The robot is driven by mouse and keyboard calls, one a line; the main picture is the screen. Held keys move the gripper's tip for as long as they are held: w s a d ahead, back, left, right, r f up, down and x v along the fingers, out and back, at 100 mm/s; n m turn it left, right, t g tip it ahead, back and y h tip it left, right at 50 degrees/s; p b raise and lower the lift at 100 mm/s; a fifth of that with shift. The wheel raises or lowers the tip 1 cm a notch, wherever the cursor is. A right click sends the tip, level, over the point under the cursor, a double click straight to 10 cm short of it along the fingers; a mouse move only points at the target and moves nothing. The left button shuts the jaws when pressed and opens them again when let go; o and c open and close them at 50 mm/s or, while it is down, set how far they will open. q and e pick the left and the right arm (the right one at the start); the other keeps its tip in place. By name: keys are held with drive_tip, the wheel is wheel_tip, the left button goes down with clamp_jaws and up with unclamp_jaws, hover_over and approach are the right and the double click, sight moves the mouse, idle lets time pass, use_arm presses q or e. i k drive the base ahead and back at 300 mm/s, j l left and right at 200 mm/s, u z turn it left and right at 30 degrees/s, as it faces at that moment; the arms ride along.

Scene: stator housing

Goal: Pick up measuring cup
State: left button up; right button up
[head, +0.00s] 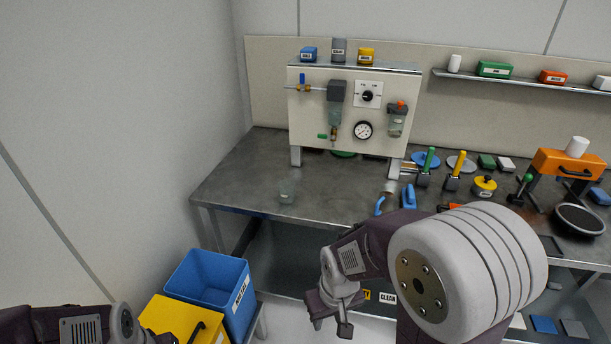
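A small clear cup (287,192), which looks like the measuring cup, stands on the left part of the grey metal bench near its front edge. My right gripper (331,327) hangs below and in front of the bench edge, apart from the cup. Its two fingers look spread with nothing between them. My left arm enters at the bottom left. Its gripper (152,338) is mostly cut off by the lower edge of the picture, so its fingers cannot be made out.
The bench (240,185) is clear around the cup. A panel with a gauge (345,105) stands behind it. Blue-handled, green and yellow tools crowd the right side. A blue bin (205,275) and a yellow bin (175,318) stand below left. A shelf (520,82) runs along the back wall.

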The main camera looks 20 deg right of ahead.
sight(286, 190)
drive_tip(key=i+l, duration=0.3)
drive_tip(key=l, duration=0.15)
drive_tip(key=i+l, duration=0.3)
drive_tip(key=l, duration=0.15)
drive_tip(key=i+l+u, duration=0.1)
drive_tip(key=i+l, duration=0.2)
drive_tip(key=l, duration=0.15)
